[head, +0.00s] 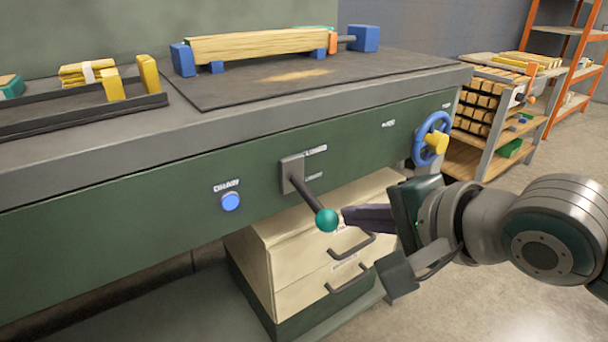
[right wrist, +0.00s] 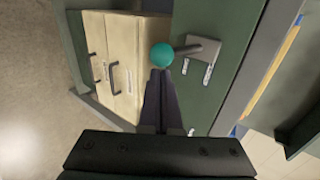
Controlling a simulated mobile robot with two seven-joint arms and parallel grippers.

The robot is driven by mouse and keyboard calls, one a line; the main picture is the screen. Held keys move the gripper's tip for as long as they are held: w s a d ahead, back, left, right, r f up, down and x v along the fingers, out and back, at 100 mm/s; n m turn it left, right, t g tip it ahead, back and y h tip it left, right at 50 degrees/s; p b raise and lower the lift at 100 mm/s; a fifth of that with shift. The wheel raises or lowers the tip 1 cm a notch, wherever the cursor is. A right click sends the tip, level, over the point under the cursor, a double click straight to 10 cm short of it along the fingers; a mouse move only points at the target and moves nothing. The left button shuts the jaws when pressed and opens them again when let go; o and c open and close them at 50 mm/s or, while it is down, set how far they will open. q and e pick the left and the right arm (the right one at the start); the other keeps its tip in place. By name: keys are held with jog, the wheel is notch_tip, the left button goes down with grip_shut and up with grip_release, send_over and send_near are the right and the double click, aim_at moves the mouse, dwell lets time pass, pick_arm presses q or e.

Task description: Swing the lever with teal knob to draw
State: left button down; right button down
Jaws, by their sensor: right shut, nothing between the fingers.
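The lever (head: 307,191) sticks out from a grey plate on the green front panel and slopes down to the right. Its teal knob (head: 327,220) is at the free end. Small labels sit above and below by the plate, too small to read surely. My right gripper (head: 345,215) is shut and empty, its fingertips at the right side of the knob. In the right wrist view, the teal knob (right wrist: 162,55) is just beyond the closed fingertips (right wrist: 158,72); I cannot tell whether they touch. My left gripper is not in view.
A blue button (head: 231,201) is left of the lever, and a blue handwheel (head: 432,138) with a yellow grip is to the right. Cream drawers (head: 290,255) with dark handles stand below. A wooden workpiece (head: 257,46) lies on the bench top.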

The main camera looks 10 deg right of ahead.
notch_tip(320, 180, down, 2)
jog(key=shift+w+f+t+y+b, duration=0.15)
jog(key=shift+t+y+b, duration=0.15)
jog(key=shift+t+b, duration=0.8)
